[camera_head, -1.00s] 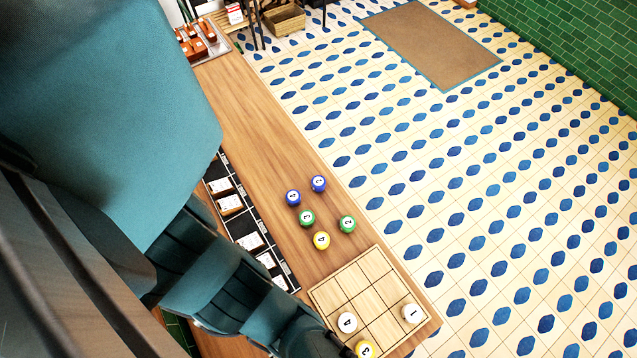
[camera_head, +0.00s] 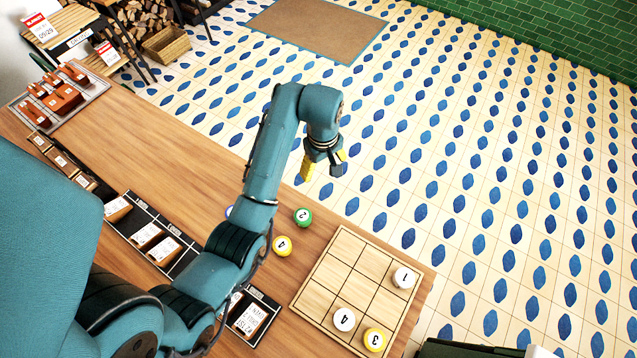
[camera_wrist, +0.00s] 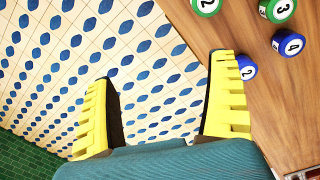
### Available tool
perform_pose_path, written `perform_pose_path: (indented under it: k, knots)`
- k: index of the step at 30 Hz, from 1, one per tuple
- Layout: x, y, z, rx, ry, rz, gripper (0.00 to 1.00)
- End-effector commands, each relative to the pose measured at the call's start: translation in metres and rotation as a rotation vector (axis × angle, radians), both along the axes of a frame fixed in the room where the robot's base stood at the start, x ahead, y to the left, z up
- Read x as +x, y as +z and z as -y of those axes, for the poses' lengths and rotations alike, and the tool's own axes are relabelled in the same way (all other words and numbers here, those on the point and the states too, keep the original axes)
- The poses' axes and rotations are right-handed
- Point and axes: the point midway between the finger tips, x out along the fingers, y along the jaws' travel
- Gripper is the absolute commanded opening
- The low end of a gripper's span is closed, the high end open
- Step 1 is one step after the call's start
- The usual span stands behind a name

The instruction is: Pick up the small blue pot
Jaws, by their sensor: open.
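Two small round blue pots with white numbered tops stand on the wooden counter. In the wrist view, the blue pot marked 2 (camera_wrist: 248,70) is just right of the right finger, partly hidden by it, and the blue pot marked 4 (camera_wrist: 288,43) is further right. In the head view, only a sliver of one blue pot (camera_head: 229,211) shows behind my arm. My gripper (camera_head: 323,167) has yellow ridged fingers, wide apart and empty. It hangs past the counter's far edge, above the tiled floor. In the wrist view, only floor lies between the fingertips (camera_wrist: 160,75).
A wooden grid board (camera_head: 318,280) holds two white pots and a yellow pot. A black tray of labelled compartments (camera_head: 150,217) runs along the counter (camera_head: 165,140).

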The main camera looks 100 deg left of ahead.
Motion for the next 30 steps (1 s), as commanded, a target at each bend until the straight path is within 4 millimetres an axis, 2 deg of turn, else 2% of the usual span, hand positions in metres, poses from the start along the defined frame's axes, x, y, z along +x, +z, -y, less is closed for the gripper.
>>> perform_pose_path:
  k: [1, 3, 6, 9, 13, 24, 30]
  knots:
    - [-0.052, -0.025, -0.006, -0.03, 0.124, -0.003, 0.89]
    - [-0.112, -0.04, -0.007, -0.054, 0.267, -0.001, 0.89]
    - [-0.179, -0.051, 0.0, -0.056, 0.431, 0.004, 0.89]
    - [-0.218, -0.059, 0.011, -0.062, 0.53, 0.008, 0.89]
    - [-0.234, -0.068, 0.014, -0.062, 0.568, 0.008, 0.89]
    - [-0.232, -0.149, 0.014, -0.065, 0.564, 0.008, 0.89]
    - [-0.232, -0.172, 0.013, -0.061, 0.564, 0.008, 0.89]
